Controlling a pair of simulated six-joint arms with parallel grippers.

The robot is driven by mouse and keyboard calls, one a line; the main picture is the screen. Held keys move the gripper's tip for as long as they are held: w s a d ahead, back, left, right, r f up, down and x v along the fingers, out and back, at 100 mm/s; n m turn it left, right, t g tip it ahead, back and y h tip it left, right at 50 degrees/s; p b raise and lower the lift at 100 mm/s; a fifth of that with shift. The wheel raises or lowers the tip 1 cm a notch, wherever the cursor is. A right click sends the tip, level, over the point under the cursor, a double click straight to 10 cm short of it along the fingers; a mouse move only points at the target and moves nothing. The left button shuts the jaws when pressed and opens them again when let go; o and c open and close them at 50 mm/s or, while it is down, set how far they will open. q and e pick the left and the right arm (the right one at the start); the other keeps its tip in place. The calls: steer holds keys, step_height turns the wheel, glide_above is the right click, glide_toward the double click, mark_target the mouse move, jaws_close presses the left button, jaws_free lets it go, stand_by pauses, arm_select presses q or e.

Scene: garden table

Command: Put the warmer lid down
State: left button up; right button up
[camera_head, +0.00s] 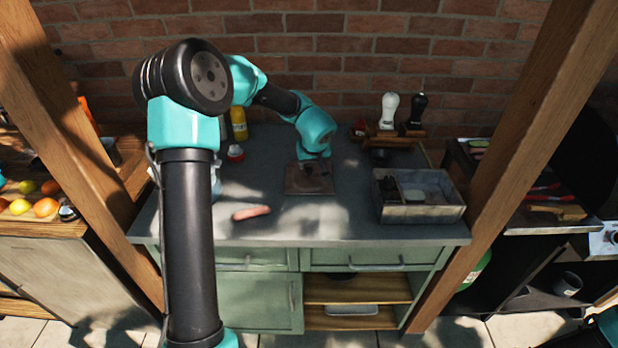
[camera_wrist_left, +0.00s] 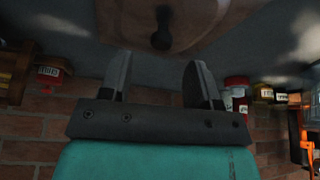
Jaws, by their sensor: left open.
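The warmer lid (camera_head: 308,187) is a flat, brown, squarish piece that appears to lie on the dark grey tabletop (camera_head: 330,222), left of the grey metal bin. In the left wrist view the lid (camera_wrist_left: 205,12) shows at the top with a dark round knob (camera_wrist_left: 161,38). My left gripper (camera_head: 315,163) is right over the lid in the head view. In the wrist view its two fingers (camera_wrist_left: 158,66) stand apart with the knob just beyond the tips, nothing gripped. I cannot tell whether anything is under the lid. My right gripper is not in view.
A grey metal bin (camera_head: 424,213) with compartments stands at the right. A sausage-like pink item (camera_head: 252,213) lies front left. White (camera_head: 389,111) and black (camera_head: 417,110) mills stand at the back on a wooden rack. A yellow bottle (camera_head: 239,124) is back left. Wooden posts flank the table.

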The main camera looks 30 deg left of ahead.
mark_target(309, 168)
arm_select(q)
steer(key=shift+f, duration=0.2)
steer(key=shift+x, duration=2.65)
steer(key=shift+a, duration=0.2)
steer(key=shift+c, duration=0.2)
steer(key=shift+r, duration=0.1)
jaws_close()
